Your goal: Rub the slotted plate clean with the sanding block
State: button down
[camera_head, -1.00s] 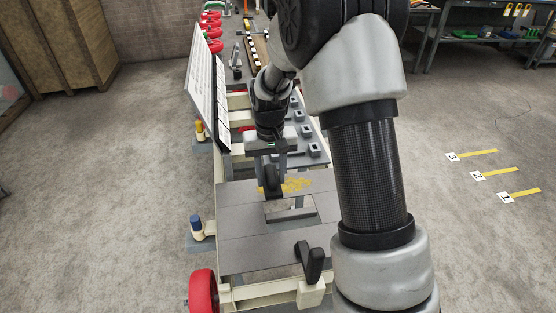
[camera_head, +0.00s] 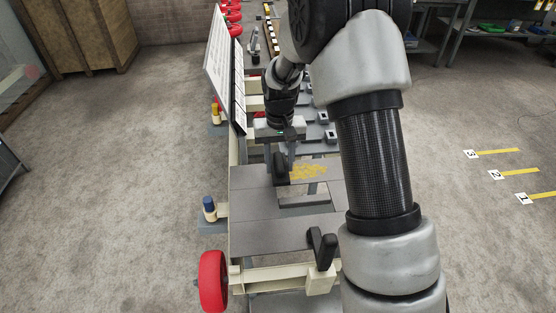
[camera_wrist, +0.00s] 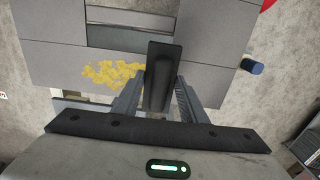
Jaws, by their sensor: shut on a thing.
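The slotted plate (camera_head: 262,238) is a flat grey panel with a rectangular slot, lying on the cream frame. A rough yellow patch (camera_head: 311,171) lies on it beyond the slot; in the wrist view the patch (camera_wrist: 108,73) is just left of the block. My gripper (camera_head: 281,160) is shut on the black sanding block (camera_head: 280,168), which stands upright at the patch's left end in the head view. The wrist view shows the block (camera_wrist: 162,75) between both fingers. Whether its underside touches the plate is hidden.
A black handle (camera_head: 322,248) stands up near the plate's front right corner. A white panel (camera_head: 222,68) rises along the left side. A red wheel (camera_head: 213,280) and blue-topped post (camera_head: 209,208) are at the left. Open floor lies left.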

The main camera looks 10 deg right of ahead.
jog(key=b, duration=0.1)
send_near(321, 174)
jog(key=s+f, duration=0.1)
jog(key=s, duration=0.1)
jog(key=s+f, duration=0.2)
jog(key=shift+a+f, duration=0.1)
jog(key=shift+f, duration=0.2)
dwell(0.6)
jog(key=shift+f+b, duration=1.2)
jog(key=shift+f, duration=0.2)
jog(key=shift+r, duration=0.1)
jog(key=shift+w, duration=0.1)
jog(key=shift+w+p, duration=0.3)
jog(key=shift+w, duration=1.55)
jog(key=shift+s+b, duration=0.3)
jog(key=shift+s, duration=1.75)
